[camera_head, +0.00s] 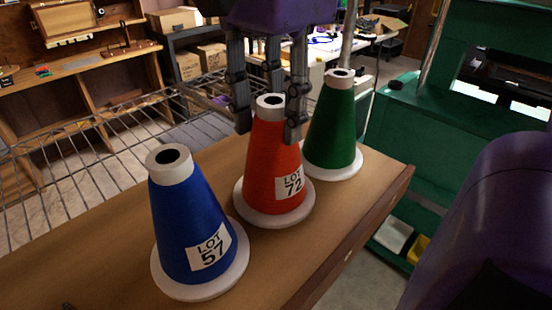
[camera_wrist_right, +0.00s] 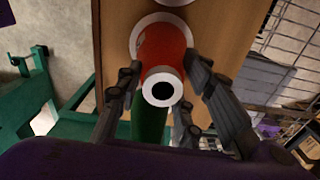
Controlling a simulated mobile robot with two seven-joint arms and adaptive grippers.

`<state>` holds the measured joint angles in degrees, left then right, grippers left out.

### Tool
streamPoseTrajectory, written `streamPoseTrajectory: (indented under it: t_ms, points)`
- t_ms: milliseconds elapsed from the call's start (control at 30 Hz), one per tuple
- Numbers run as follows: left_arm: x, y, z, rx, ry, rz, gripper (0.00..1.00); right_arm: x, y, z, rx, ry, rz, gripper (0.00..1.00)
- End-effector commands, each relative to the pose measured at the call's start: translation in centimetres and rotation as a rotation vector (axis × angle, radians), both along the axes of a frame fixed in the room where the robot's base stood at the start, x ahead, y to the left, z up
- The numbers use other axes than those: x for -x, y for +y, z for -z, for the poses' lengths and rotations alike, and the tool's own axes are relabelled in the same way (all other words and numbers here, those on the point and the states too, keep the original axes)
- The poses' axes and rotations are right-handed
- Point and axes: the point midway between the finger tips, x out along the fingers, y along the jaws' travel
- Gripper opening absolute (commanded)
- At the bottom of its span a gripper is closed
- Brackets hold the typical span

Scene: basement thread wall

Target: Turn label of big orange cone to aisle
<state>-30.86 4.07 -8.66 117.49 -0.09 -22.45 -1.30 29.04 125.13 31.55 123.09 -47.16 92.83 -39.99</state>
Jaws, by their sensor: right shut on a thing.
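The big orange cone (camera_head: 272,165) stands upright in the middle of the shelf board, a red-orange thread cone with a white top and white base. Its white label (camera_head: 290,184), reading LOT 72, shows on its right front side. My right gripper (camera_head: 270,122) reaches down from above with its fingers around the cone's upper part, shut on it.
A blue cone (camera_head: 192,225) labelled LOT 57 stands at the front left, and a green cone (camera_head: 331,128) stands close behind at the right. The board's right edge (camera_head: 360,235) is near. A wire rack (camera_head: 100,165) lies to the left, and a green machine (camera_head: 450,130) stands at the right.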

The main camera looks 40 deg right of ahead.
Motion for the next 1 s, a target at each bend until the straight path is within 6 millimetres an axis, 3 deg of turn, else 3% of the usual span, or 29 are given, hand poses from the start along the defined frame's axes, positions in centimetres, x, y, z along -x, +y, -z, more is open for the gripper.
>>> streamPoseTrajectory:
  t_ms: [100, 400, 933, 967, 1000]
  points:
    - [-0.4, -0.1, 0.0, 0.001, -0.006, 0.002, 0.17, 0.0, 0.0, -0.1, -0.001, -0.002, -0.077, 0.11]
    - [-0.9, -0.2, -0.1, 0.002, -0.014, 0.004, 0.17, 0.0, 0.0, -0.1, 0.0, -0.002, -0.088, 0.11]
    - [0.3, 0.0, 0.3, -0.001, 0.006, -0.001, 0.17, 0.0, 0.0, 0.4, 0.0, -0.001, -0.087, 0.11]
    - [0.4, 0.0, 0.3, -0.001, 0.007, -0.001, 0.17, 0.0, 0.0, 0.4, 0.0, -0.001, -0.087, 0.36]
    - [0.4, 0.0, 0.3, -0.001, 0.007, -0.002, 0.17, 0.0, 0.0, 0.4, 0.0, 0.0, -0.087, 0.41]
